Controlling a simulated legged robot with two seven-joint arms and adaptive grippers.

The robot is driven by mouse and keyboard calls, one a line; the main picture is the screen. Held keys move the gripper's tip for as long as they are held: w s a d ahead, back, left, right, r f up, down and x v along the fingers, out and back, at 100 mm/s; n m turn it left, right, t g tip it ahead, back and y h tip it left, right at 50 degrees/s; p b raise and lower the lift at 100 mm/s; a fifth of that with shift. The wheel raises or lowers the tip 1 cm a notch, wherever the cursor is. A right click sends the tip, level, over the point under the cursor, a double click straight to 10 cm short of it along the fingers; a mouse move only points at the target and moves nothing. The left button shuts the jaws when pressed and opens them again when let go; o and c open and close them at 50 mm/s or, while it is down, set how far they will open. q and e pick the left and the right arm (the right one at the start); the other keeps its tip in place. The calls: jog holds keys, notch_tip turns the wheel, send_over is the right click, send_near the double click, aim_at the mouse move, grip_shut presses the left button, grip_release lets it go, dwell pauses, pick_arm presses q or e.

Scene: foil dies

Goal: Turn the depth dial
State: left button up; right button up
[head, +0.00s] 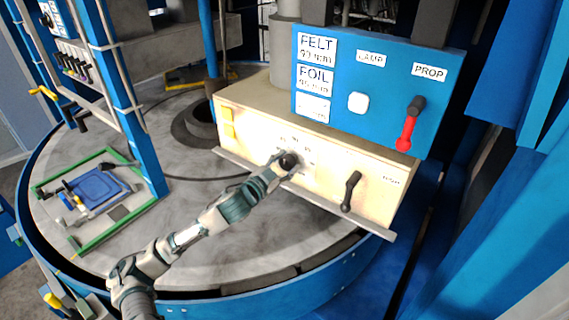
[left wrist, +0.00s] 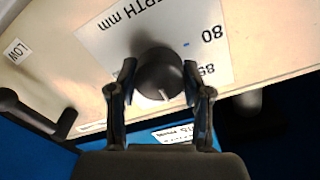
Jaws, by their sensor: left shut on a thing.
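The depth dial (head: 288,161) is a dark round knob on the front of a cream box (head: 320,158). In the left wrist view the dial (left wrist: 158,76) has a light pointer line and sits on a white scale plate (left wrist: 205,30) marked "DEPTH mm", with 80 and 85 readable. My left gripper (head: 283,166) reaches the dial from the front left. In the left wrist view its two fingers (left wrist: 160,92) are closed around the dial, one on each side. The far side of the dial is hidden. My right gripper is in neither view.
A black lever (head: 351,191) is on the same box, right of the dial. Above is a blue panel (head: 433,75) with a white button (head: 358,102) and a red-handled lever (head: 407,130). A ledge (head: 330,208) runs below the box. A blue post (head: 130,100) stands left.

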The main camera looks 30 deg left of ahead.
pick_arm(q)
jog(key=shift+m+p, duration=0.35)
jog(key=shift+m, duration=0.15)
jog(key=shift+m+p, duration=0.3)
jog(key=shift+m, duration=0.1)
jog(key=m+p, duration=0.2)
jog(key=m, duration=0.1)
jog(key=shift+f+m, duration=0.1)
jog(key=shift+m, duration=0.3)
jog(key=shift+f+m+p, duration=0.15)
jog(key=shift+m+p, duration=0.85)
jog(key=shift+m, duration=0.3)
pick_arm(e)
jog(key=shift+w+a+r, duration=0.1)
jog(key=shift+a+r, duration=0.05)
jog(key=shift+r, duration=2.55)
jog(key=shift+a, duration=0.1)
pick_arm(q)
jog(key=o, duration=1.1)
jog(key=shift+c, duration=0.2)
jog(key=shift+o, duration=0.5)
jog(key=shift+w+a, duration=0.1)
jog(key=shift+w, duration=0.05)
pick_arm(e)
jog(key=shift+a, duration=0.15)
